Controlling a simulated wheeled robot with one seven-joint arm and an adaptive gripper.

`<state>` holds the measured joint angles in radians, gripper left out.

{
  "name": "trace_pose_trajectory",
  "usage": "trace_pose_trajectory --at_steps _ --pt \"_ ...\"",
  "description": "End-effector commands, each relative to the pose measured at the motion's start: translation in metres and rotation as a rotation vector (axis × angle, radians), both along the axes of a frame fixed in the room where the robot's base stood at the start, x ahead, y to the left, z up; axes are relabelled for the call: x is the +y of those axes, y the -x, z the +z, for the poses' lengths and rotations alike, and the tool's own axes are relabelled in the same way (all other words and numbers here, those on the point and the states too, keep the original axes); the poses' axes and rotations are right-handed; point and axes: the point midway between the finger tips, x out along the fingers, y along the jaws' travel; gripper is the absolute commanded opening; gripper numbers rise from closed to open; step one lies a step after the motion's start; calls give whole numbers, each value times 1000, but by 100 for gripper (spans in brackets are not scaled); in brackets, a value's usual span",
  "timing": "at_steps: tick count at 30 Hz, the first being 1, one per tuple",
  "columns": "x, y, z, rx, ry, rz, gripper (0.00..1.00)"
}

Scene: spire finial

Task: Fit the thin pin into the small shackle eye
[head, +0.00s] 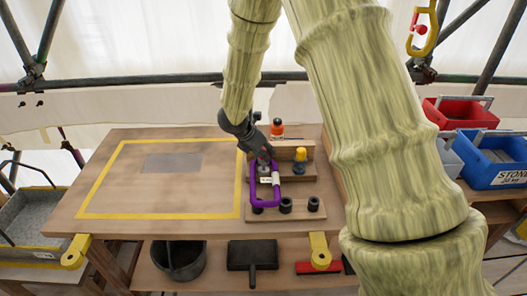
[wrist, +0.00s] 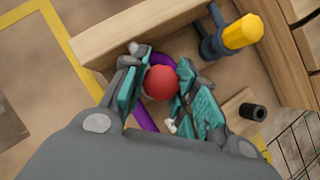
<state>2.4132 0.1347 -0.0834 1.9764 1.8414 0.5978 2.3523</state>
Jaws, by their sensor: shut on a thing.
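My gripper (wrist: 160,90) is shut on a red round knob (wrist: 160,83), which seems to be the head of the thin pin. Its shank is hidden below the knob. In the head view my gripper (head: 264,158) is over the wooden fixture at the right of the bench. A purple loop (head: 252,196) with a white tag hangs or stands below it. The loop also shows behind the knob in the wrist view (wrist: 147,118). A yellow-headed pin (wrist: 243,32) stands in a blue-grey shackle (wrist: 211,43) beside the gripper. I cannot tell which shackle eye is the small one.
A low wooden strip (head: 300,214) with black sockets (head: 285,205) lies in front of the fixture. An orange bottle (head: 277,128) stands behind. The yellow-framed area (head: 160,214) at left is mostly clear. Red (head: 460,114) and blue (head: 490,165) bins stand right.

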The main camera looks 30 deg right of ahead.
Motion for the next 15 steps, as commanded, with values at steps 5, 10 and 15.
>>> trace_pose_trajectory --at_steps 5,10,15 --pt "0 0 -1 0 0 0 45" --pt "0 0 -1 0 0 0 54" --pt "0 0 -1 0 0 0 54"
